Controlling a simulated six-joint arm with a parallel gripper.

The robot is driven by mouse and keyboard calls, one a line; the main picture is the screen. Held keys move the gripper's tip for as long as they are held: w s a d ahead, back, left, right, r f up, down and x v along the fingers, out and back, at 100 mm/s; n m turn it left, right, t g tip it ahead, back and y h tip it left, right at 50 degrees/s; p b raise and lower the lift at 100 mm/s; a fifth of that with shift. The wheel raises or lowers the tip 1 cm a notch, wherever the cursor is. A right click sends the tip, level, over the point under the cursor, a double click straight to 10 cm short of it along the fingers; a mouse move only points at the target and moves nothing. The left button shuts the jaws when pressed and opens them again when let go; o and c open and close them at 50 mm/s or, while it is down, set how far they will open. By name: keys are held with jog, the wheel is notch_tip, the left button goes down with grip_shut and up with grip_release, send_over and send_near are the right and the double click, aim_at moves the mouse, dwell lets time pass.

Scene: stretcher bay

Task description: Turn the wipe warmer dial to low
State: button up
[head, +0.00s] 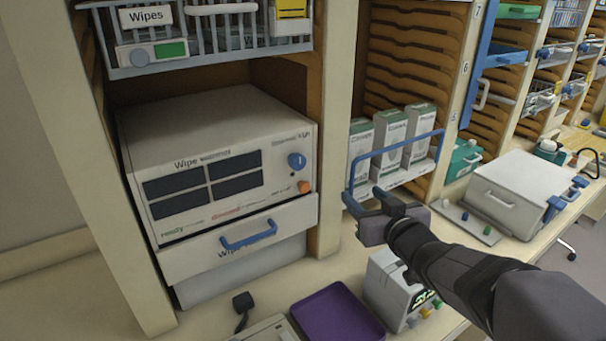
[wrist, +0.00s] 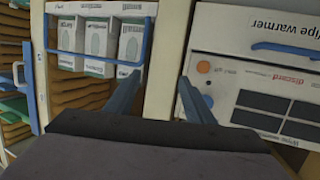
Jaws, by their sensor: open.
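The wipe warmer (head: 215,122) is a white box on a shelf in the left bay, its front panel facing the room. Its blue dial (head: 296,160) sits at the panel's upper right with a pale pointer mark that looks near vertical; the small lettering around it is too blurred to read. An orange button (head: 304,187) is just below the dial. My gripper (head: 363,194) is open and empty, to the right of the dial and apart from it, before the bay's upright. In the wrist view, one finger of my gripper (wrist: 160,78) partly covers the dial area.
A drawer with a blue handle (head: 248,235) is under the warmer. A rack of white cartons (head: 390,143) with a blue rail stands close beside my gripper. Below are a purple tray (head: 338,314) and a small grey device (head: 388,285). A wire basket (head: 200,40) hangs above.

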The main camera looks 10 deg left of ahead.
aim_at(300, 162)
jog(key=s+a+r+n+g+y, duration=0.1)
jog(key=s+a+r+n+y, duration=0.2)
jog(key=a+r+y, duration=0.45)
jog(key=shift+h, duration=0.85)
jog(key=shift+w+a+f+p, duration=0.4)
jog(key=shift+w+a, duration=0.5)
jog(key=shift+a, duration=0.2)
jog(key=shift+w+a+f+p, duration=0.25)
jog(key=shift+w+a+f, duration=0.2)
jog(key=shift+w+a, duration=0.6)
jog(key=shift+w+a+f+p, duration=0.4)
jog(key=shift+w+a, duration=0.35)
jog(key=shift+a, duration=0.45)
jog(key=shift+c, duration=0.3)
jog(key=c, duration=1)
